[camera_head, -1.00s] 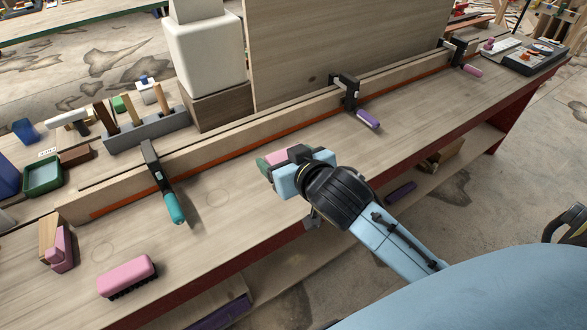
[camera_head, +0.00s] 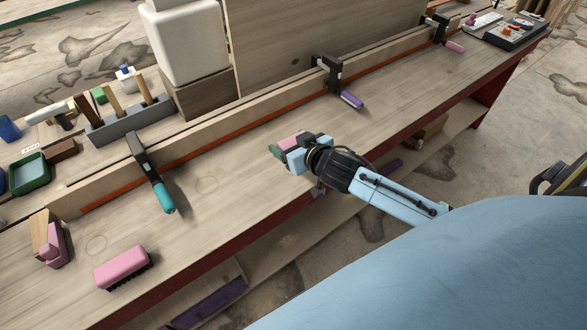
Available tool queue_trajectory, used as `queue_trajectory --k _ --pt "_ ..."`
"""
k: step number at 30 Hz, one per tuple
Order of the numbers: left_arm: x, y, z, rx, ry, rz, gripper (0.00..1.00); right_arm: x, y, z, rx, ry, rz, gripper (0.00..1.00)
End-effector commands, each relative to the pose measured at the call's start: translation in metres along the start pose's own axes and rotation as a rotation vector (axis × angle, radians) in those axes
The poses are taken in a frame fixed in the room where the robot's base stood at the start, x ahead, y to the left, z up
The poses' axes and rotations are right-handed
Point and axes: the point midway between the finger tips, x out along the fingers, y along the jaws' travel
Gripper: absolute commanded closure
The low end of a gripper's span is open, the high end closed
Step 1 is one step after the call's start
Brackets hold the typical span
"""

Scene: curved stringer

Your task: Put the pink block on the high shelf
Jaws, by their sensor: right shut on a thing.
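My right gripper (camera_head: 286,148) reaches over the front half of the long wooden bench (camera_head: 225,215). It is shut on a pink block (camera_head: 290,140), of which only the top shows between the light blue jaws. A green part (camera_head: 274,150) shows at its left end. I cannot tell whether the block touches the bench top. My left gripper is out of view. I cannot make out a high shelf in this view.
A pink brush (camera_head: 122,266) and a pink-and-wood piece (camera_head: 52,240) lie at the left front. A wooden rail with clamps, one with a teal handle (camera_head: 163,198) and one with a purple handle (camera_head: 350,100), runs along the bench. A lower shelf (camera_head: 275,237) lies beneath.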

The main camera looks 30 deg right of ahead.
Motion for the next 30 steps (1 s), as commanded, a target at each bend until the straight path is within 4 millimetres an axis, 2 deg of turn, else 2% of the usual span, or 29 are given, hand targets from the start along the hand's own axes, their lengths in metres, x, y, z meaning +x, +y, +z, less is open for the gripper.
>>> queue_trajectory --k 1,3,8,15,30 --pt "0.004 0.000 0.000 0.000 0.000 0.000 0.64 0.004 -0.001 0.012 0.003 -0.004 -0.001 0.55" --pt "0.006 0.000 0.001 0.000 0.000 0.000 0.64 0.009 -0.001 0.021 0.002 -0.003 0.000 0.55" --pt "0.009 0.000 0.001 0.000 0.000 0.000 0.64 0.014 -0.001 0.035 0.002 -0.002 0.000 0.55" --pt "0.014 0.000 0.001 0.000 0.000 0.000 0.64 0.027 -0.001 0.067 0.003 -0.002 0.001 0.55" --pt "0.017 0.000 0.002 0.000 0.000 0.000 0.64 0.031 -0.001 0.076 0.002 -0.001 -0.001 0.55"
